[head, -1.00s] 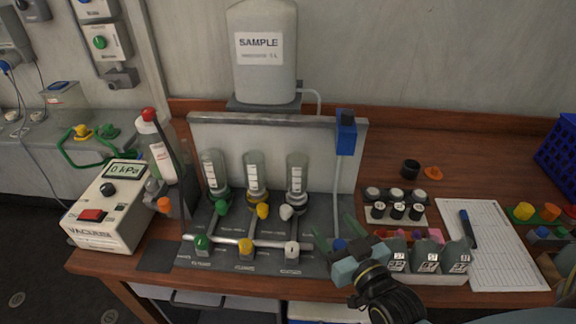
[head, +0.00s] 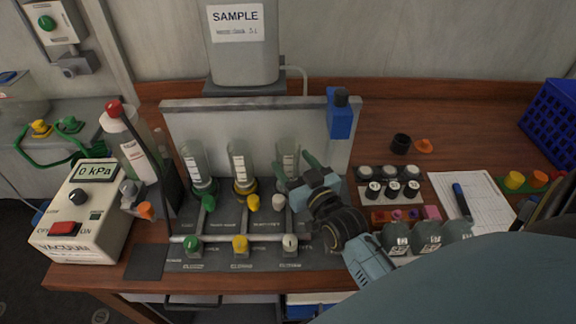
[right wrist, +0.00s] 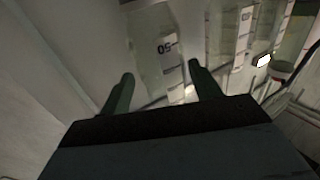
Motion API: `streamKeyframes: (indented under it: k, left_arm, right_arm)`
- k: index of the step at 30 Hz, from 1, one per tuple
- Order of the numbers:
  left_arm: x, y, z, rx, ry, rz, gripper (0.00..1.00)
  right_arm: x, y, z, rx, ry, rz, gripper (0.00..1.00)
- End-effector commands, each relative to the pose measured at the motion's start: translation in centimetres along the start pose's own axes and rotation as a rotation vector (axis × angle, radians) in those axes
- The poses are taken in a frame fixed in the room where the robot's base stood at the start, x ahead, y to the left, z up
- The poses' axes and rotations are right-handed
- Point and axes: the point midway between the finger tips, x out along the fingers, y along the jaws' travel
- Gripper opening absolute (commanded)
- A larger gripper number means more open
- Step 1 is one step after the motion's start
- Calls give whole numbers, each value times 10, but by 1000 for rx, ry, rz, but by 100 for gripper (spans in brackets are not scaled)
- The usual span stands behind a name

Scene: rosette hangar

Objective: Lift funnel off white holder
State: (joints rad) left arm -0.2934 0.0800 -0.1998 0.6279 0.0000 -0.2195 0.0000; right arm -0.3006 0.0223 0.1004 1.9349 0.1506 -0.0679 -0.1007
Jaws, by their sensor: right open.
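The clear funnel (head: 288,152) with white graduations stands upright at the right end of a row of three, at the white-handled position. A white knob (head: 279,201) shows below it. My right gripper (head: 293,166) is open in front of this funnel and hides its lower part and its seat. In the right wrist view, the two green fingers (right wrist: 161,86) are apart, and a clear cylinder with a marked strip (right wrist: 165,45) shows beyond and between their tips. I cannot tell whether they touch it. My left gripper is not in view.
Green-seated (head: 197,165) and yellow-seated (head: 240,165) funnels stand to the left. A pale panel (head: 200,120) rises behind, with a blue block (head: 340,118) at its right end. Black-capped jars (head: 390,188) and grey bottles (head: 425,236) stand to the right.

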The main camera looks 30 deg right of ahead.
Motion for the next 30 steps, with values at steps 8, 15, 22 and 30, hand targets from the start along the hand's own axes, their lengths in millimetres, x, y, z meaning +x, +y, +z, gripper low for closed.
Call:
streamKeyframes:
  k: [8, 15, 22, 30]
  left_arm:
    - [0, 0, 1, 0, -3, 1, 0]
    - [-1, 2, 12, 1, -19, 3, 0]
    - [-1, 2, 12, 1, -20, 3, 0]
    - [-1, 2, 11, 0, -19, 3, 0]
  right_arm:
    - [39, -3, 2, 1, 2, 0, 63]
    - [43, -3, 3, 1, 1, 0, 63]
    - [43, -3, 3, 1, 1, 0, 42]
    - [43, -3, 3, 1, 1, 0, 29]
